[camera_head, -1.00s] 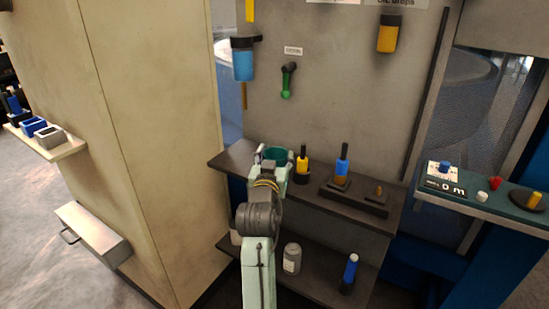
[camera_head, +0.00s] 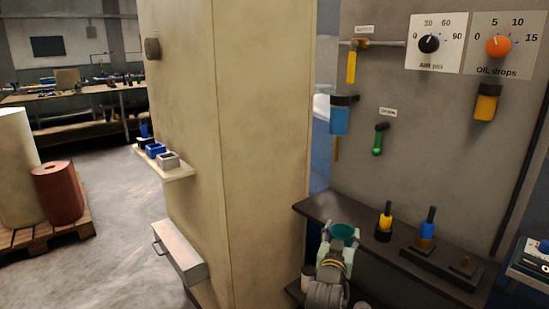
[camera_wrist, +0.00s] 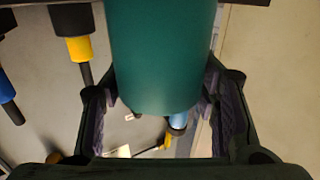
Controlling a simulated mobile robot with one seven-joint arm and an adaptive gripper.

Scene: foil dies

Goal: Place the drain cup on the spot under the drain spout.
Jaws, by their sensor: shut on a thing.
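The teal drain cup (camera_head: 343,231) is held upright, as far as I can tell, in my gripper (camera_head: 340,240), near the front edge of the dark shelf. In the wrist view the cup (camera_wrist: 165,50) fills the middle, between the two fingers of my gripper (camera_wrist: 162,105). A blue bowl (camera_head: 340,120) hangs on the grey panel, with a thin brown tube (camera_head: 336,149) below it that looks like the drain spout. The cup is apart from it, lower and nearer to me. The spot under the spout cannot be made out.
The dark shelf (camera_head: 314,209) carries a yellow-and-black tool (camera_head: 384,222) and a blue-handled one (camera_head: 428,226) right of the cup. A green lever (camera_head: 377,140) hangs on the panel. A beige cabinet (camera_head: 265,130) stands close on the left.

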